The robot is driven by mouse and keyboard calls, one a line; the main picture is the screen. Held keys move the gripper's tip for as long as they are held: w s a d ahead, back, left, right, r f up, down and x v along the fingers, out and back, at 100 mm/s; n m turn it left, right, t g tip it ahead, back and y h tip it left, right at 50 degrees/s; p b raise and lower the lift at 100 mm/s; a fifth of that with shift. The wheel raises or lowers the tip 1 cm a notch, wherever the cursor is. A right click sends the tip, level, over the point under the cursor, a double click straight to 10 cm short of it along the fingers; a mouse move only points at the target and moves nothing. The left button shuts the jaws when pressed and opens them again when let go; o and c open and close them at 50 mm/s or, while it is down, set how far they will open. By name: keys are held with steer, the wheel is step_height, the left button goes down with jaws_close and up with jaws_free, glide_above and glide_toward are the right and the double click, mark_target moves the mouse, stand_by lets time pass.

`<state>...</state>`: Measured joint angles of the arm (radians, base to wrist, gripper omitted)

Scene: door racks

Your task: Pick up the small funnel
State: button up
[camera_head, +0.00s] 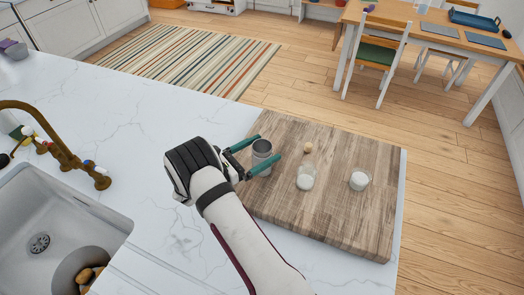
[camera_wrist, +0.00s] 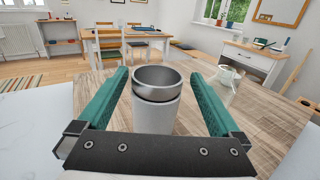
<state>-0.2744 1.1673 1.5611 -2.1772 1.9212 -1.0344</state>
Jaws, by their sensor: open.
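A round, open-topped metal piece (camera_head: 262,150) stands upright on the wooden board (camera_head: 355,232). In the wrist view it has a dark steel upper part (camera_wrist: 158,90) over a paler grey lower part (camera_wrist: 154,118). I cannot tell whether the upper part is the small funnel resting in a cup. No other funnel shape shows. My gripper (camera_head: 268,147) is open, with its teal fingers on either side of the metal piece. In the wrist view, gaps show between it and both fingers (camera_wrist: 159,75). Its lower front is hidden behind the gripper's dark bar.
A glass of white material (camera_head: 359,180) is farther right. A sink (camera_head: 50,232) and brass tap (camera_head: 75,165) are left. The board's right end is bare.

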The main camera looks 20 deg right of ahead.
mark_target(269, 143)
steer(key=x, duration=0.3)
steer(key=shift+w+d+r, duration=0.2)
steer(key=shift+w+d, duration=0.05)
steer(key=c, duration=1.4)
steer(key=shift+r, duration=0.1)
